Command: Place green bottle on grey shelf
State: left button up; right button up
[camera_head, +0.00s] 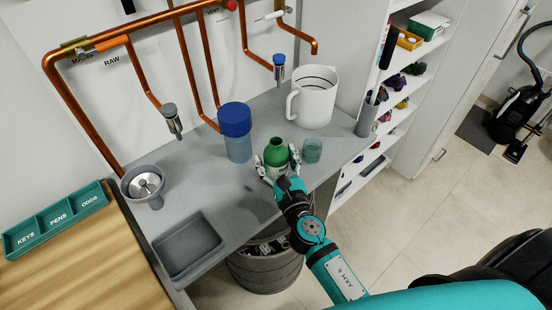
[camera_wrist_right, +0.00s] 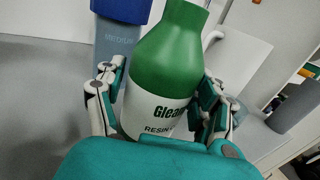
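The green bottle (camera_head: 276,153), with a white label, is at the grey shelf (camera_head: 200,210) near its front edge. My right gripper (camera_head: 279,164) has its fingers on both sides of the bottle and looks shut on it. In the right wrist view the bottle (camera_wrist_right: 168,62) fills the middle between the fingers (camera_wrist_right: 163,95), which appear to touch its sides. The bottle's base is hidden by the gripper, so I cannot tell whether it rests on the shelf. My left gripper is not in view.
A blue-lidded vessel (camera_head: 236,146) stands left of the bottle and a small glass cup (camera_head: 312,151) close right. A white jug (camera_head: 316,100) is behind. A grey tray (camera_head: 187,247) and a funnel (camera_head: 144,185) are left. A bin (camera_head: 265,270) stands below the front edge.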

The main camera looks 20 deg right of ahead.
jog(key=shift+o, duration=0.8)
jog(key=shift+r, duration=0.25)
jog(key=s+b, duration=0.4)
jog(key=s, duration=0.8)
jog(key=shift+a, duration=0.25)
